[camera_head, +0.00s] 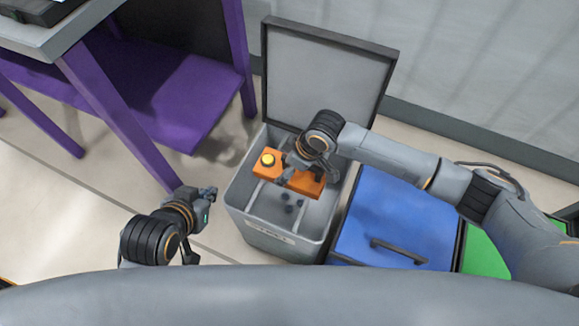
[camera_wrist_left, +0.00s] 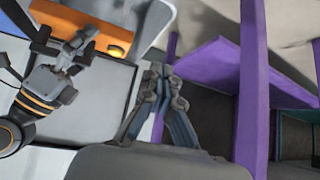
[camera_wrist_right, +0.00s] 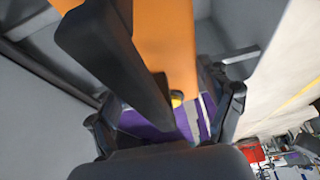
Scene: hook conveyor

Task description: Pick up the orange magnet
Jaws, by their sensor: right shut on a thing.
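The orange magnet (camera_head: 307,184) is an orange block with a yellow round button at one end. In the head view it is over the open grey bin (camera_head: 235,193), partly hidden by my right gripper (camera_head: 291,172). My right gripper is shut on it, and its orange body (camera_wrist_right: 165,45) with a dark bar fills the top of the right wrist view. The magnet also shows in the left wrist view (camera_wrist_left: 64,20). I cannot tell how high it is above the bin floor. My left gripper (camera_head: 209,193) is left of the bin, empty; its fingertips (camera_wrist_left: 162,72) are together in the left wrist view.
The bin's lid (camera_head: 325,75) stands open behind it. A blue-lidded bin (camera_head: 395,215) and a green one (camera_head: 487,245) stand to the right. A purple-legged table (camera_head: 115,115) is at the left.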

